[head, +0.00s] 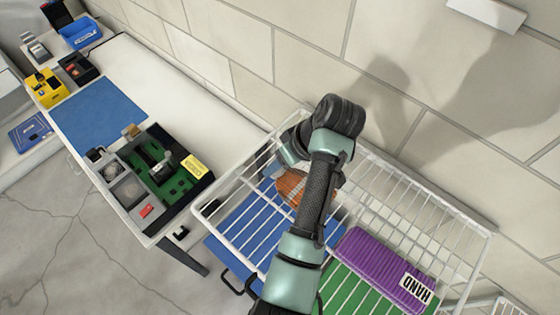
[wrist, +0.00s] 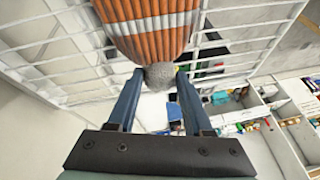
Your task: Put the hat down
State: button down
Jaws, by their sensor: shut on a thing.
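The hat is an orange-brown knit with a pale stripe and a grey pompom. In the head view the hat (head: 289,186) is at the left part of the white wire shelf (head: 262,203), partly hidden behind my arm. In the wrist view the hat (wrist: 150,28) fills the top middle, with its pompom between the two fingertips. My gripper (wrist: 158,77) is shut on the pompom. In the head view the fingers are hardly visible. I cannot tell whether the hat touches the wires.
A purple folded cloth (head: 386,268) labelled HAND is to the right of my arm on the rack. Blue and green surfaces show through the wires. A tiled wall (head: 420,150) stands close behind. A bench with a blue mat (head: 98,112) and a green circuit-board tray (head: 180,180) is at left.

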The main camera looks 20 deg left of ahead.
jog(key=shift+f, duration=0.1)
jog(key=shift+c, duration=1.5)
grip_release()
jog(key=shift+d+r, duration=0.2)
jog(key=shift+r, duration=0.2)
jog(key=p+v, duration=0.5)
jog(key=v, duration=0.6)
jog(key=shift+r, duration=0.15)
